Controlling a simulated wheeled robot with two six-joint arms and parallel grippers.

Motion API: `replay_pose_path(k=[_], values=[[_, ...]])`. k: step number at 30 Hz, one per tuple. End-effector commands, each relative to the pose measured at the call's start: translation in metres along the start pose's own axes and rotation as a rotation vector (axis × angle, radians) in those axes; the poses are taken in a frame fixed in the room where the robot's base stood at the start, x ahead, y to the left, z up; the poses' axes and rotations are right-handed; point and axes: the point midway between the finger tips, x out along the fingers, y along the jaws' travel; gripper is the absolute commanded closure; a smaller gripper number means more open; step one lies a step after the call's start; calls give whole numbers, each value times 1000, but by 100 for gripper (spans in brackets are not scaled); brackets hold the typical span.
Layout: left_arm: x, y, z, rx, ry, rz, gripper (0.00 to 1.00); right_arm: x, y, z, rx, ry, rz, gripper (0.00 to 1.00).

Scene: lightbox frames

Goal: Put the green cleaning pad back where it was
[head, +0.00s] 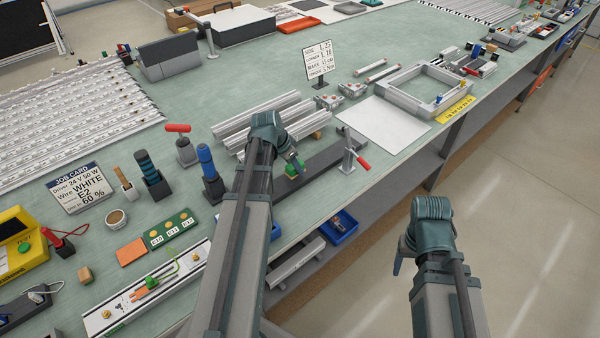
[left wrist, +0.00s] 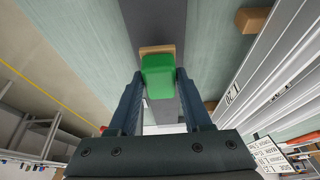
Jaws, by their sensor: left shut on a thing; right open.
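The green cleaning pad (left wrist: 158,78) is a rounded green block between the fingertips of my left gripper (left wrist: 157,84) in the left wrist view. The gripper is shut on it. In the head view my left gripper (head: 297,164) is over the dark grey bar (head: 323,158) near the bench's front edge, and part of the green pad (head: 292,172) shows below the fingers. A tan block (left wrist: 157,49) shows at the pad's far end in the wrist view; I cannot tell whether they touch. My right gripper (head: 398,265) is open and empty, out over the floor.
Red-handled clamps (head: 350,155) (head: 181,145) stand at the bar's right end and further left. Silver rails (head: 262,115) lie behind the bar. An orange pad (head: 131,252) lies at left. A white sheet (head: 385,124) lies at right. A blue bin (head: 338,229) is below the bench edge.

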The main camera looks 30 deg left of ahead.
Motion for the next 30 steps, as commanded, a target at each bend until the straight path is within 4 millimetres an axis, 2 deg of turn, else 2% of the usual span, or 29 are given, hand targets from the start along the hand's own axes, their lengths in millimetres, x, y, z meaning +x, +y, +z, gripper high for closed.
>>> replay_pose_path(k=[1, 3, 17, 18, 21, 22, 30], values=[[12, -3, 10, -3, 0, -1, 95, 15, -2, -1, 0, 0, 0, 35], [16, -7, 16, -3, 0, 0, 95, 21, -2, -1, 0, 0, 0, 35], [19, -8, 19, 0, 0, 0, 95, 25, -2, -1, 0, 0, 0, 35], [18, -8, 18, 0, 0, 0, 44, 23, -2, -1, 0, 0, 0, 35], [17, -8, 18, 0, 0, 0, 26, 23, -2, -1, 0, 0, 0, 35], [17, -8, 18, 0, 0, 0, 21, 23, -2, -1, 0, 0, 0, 35], [17, -8, 18, 0, 0, 0, 21, 23, -2, -1, 0, 0, 0, 35]])
